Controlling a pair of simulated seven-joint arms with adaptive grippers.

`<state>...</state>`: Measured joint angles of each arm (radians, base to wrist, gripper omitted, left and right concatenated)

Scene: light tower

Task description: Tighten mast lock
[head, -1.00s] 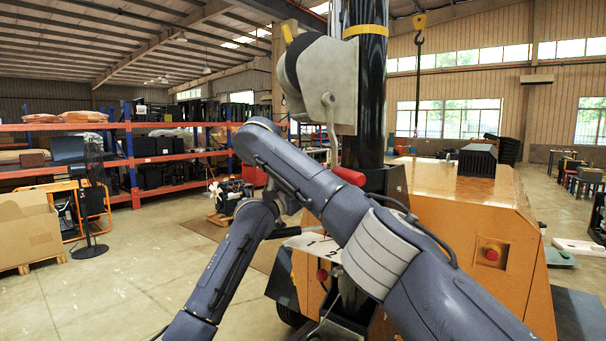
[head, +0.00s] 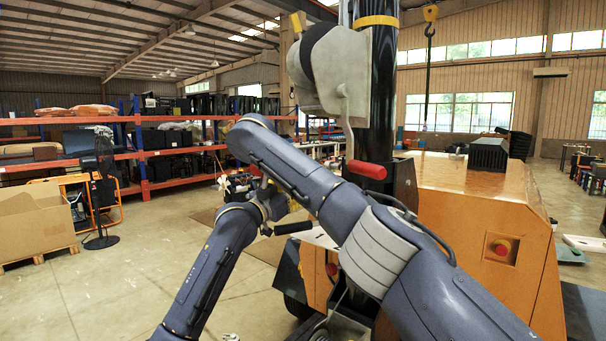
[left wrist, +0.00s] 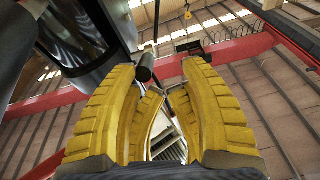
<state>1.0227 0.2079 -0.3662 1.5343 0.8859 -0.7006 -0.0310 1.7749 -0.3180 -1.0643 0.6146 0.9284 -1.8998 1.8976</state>
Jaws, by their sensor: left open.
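The black mast (head: 375,100) stands upright at the centre of the head view. A black cylindrical grip (head: 293,228) juts out to the left, low beside the mast; I cannot tell for sure that it is the mast lock. In the left wrist view, a short black cylinder (left wrist: 145,67) shows just beyond the fingertips, near the left one. My left gripper (left wrist: 160,72) has yellow ribbed fingers, spread apart with nothing held between them. My right gripper does not show.
A grey winch housing (head: 338,75) with a red crank handle (head: 366,169) sits on the mast. The orange machine body (head: 470,220) with a red stop button (head: 502,247) fills the right. My right arm crosses in front of the mast's base. Open floor lies left.

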